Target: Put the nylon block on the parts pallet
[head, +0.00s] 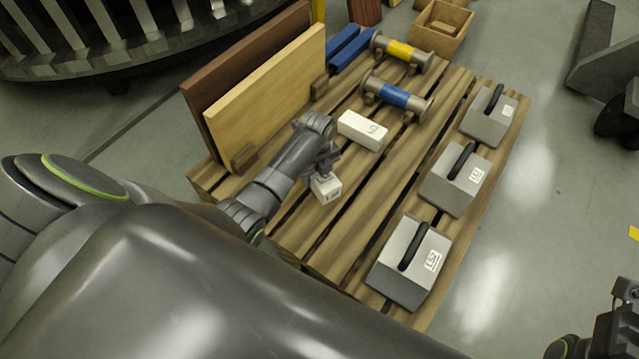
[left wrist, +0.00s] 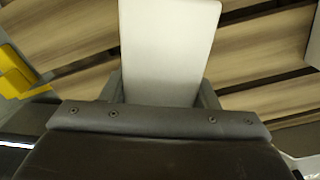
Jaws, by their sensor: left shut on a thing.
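My left gripper (head: 324,164) is shut on a white nylon block (head: 327,189) with a printed label on its end. In the left wrist view the nylon block (left wrist: 168,45) stands out pale between the fingers of the left gripper (left wrist: 162,92). The block is over the slats of the wooden parts pallet (head: 352,219), near its left side. I cannot tell whether it touches the slats. The pallet (left wrist: 70,45) also fills the left wrist view's background. Only part of my right arm shows at the lower right of the head view; its fingers do not show.
Another white labelled block (head: 362,130) lies behind the gripper. Two upright boards (head: 270,95) stand at the pallet's left. Blue-banded (head: 397,97) and yellow-banded (head: 401,50) cylinders lie at the back. Three handled grey weights (head: 409,262) line the right side. Slats between are bare.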

